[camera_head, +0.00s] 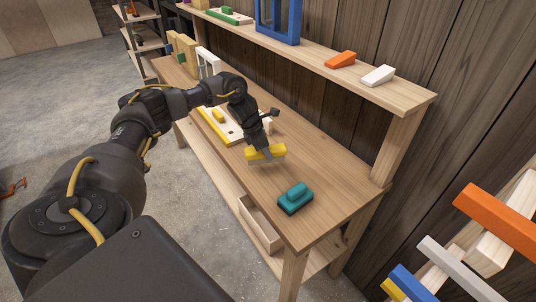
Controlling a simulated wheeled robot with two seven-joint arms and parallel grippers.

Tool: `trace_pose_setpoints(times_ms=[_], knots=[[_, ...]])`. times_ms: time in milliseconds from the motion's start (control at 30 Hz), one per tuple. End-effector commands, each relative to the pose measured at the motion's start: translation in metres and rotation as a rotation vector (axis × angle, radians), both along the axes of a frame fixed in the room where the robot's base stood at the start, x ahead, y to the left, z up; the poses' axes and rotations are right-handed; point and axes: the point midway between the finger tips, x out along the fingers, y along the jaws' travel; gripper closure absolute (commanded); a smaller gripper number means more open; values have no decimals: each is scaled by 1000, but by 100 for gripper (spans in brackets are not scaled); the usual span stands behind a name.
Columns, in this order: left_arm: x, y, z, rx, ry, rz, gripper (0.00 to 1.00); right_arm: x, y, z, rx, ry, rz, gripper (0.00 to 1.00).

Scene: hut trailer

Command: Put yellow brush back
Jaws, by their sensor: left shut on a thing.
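A yellow brush (265,153) with a pale underside is held by my left gripper (261,145), which points down over the wooden workbench (325,170). The jaws are shut on the brush. I cannot tell whether the brush touches the bench top or hangs just above it. A teal brush (295,197) sits on the bench to the right and nearer the front edge. My right gripper is not in view.
A light board with a yellow piece (218,116) lies behind the gripper on the left. An upper shelf (330,72) holds an orange block (340,60), a white block (378,75) and a blue frame (279,20). Bare bench lies around the teal brush.

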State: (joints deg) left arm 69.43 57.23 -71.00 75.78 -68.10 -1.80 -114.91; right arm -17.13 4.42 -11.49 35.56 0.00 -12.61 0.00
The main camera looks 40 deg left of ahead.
Motion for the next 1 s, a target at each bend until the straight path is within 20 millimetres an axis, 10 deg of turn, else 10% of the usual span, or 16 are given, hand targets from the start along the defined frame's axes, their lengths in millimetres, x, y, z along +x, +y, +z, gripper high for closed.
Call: trace_pose_setpoints(times_ms=[833, 867, 1000], knots=[[5, -3, -42, -1, -2, -1, 80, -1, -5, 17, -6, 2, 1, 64], [5, -2, -40, 0, -1, -1, 54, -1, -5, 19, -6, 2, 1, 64], [5, -3, -40, 0, -1, -1, 37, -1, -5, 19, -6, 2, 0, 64]])
